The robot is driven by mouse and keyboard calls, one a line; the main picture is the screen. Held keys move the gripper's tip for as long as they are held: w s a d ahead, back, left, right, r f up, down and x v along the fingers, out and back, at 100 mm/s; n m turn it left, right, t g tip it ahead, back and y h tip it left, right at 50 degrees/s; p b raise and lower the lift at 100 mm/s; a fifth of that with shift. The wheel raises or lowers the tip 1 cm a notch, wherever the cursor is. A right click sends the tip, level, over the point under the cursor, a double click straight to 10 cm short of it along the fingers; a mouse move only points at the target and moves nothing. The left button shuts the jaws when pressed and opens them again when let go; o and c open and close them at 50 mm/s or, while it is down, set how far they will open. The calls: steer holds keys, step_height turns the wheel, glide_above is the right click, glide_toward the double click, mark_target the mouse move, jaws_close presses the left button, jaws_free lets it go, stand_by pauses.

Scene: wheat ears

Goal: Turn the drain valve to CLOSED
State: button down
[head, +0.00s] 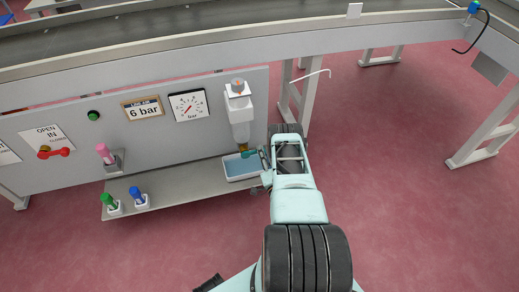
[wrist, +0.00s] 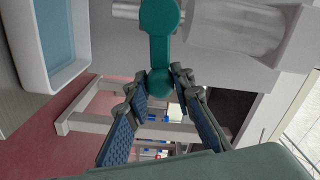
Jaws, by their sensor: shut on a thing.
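The drain valve has a teal lever with a round end. In the wrist view the lever (wrist: 160,45) comes down from the top, and its rounded tip lies between my fingertips. In the head view the valve (head: 248,153) shows small and partly hidden at the foot of a white filter unit (head: 239,108). My gripper (wrist: 158,84) is shut on the lever's tip; it also shows in the head view (head: 262,160), just right of the valve. I cannot read any OPEN or CLOSED mark by this valve.
A white tray (head: 228,176) with blue liquid sits below the valve on a grey shelf (head: 175,190). A gauge (head: 188,106), a 6 bar sign (head: 142,108) and a red handle (head: 54,153) are on the panel. Colored bottles stand left.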

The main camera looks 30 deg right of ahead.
steer(key=shift+f+m+b, duration=0.3)
steer(key=shift+f+m, duration=0.25)
steer(key=shift+m, duration=0.15)
steer(key=shift+a, duration=0.1)
steer(key=c, duration=1.7)
jaws_free()
steer(key=shift+o, duration=0.2)
step_height(320, 180, up, 10)
